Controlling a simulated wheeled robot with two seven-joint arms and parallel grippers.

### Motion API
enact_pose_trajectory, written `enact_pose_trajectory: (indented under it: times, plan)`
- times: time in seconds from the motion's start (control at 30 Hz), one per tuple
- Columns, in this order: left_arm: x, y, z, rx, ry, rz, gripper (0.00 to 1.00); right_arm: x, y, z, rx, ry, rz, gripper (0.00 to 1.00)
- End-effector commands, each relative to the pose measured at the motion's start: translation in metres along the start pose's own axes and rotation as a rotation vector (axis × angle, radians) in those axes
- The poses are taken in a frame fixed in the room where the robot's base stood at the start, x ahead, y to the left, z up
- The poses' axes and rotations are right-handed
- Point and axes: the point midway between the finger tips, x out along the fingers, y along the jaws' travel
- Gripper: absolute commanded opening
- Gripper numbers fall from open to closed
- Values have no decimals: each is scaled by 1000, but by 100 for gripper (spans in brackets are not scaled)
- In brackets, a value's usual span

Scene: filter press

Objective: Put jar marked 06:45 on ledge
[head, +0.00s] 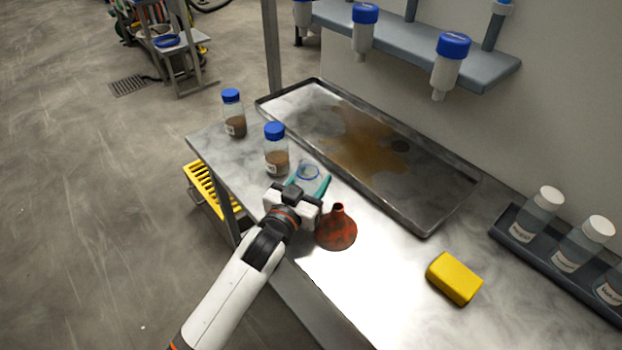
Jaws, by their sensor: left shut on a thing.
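Two clear jars with blue caps and brown contents stand on the metal bench, one (234,113) at its far left corner and one (276,150) just beyond my left gripper. Their white labels are too small to read, so I cannot tell which is marked 06:45. My left gripper (311,181) has its teal fingers around a small clear round thing with a blue rim (308,170) and is shut on it. Most of that thing is hidden, and no mark shows. I cannot tell which surface is the ledge. My right gripper is not in view.
A red-brown funnel (337,230) stands close right of my gripper. A metal tray (432,222) with a brown spill lies behind. A yellow block (454,278) and a dark rack (515,248) of white-capped bottles are right. A grey shelf (405,41) holds blue-capped bottles above.

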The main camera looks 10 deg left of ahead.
Motion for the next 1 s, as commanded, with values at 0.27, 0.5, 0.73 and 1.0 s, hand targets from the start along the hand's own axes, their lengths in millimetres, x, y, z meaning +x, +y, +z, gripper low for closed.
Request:
enact_pose_trajectory:
  times: [0.27,0.5,0.73,1.0]
  plan:
    - [0,0,-1,0,1,0,72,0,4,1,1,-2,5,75]
    - [-2,0,3,0,1,0,72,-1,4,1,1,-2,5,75]
    - [-43,0,0,-2,5,1,72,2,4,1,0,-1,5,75]
    - [-97,0,1,0,3,1,72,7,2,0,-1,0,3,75]
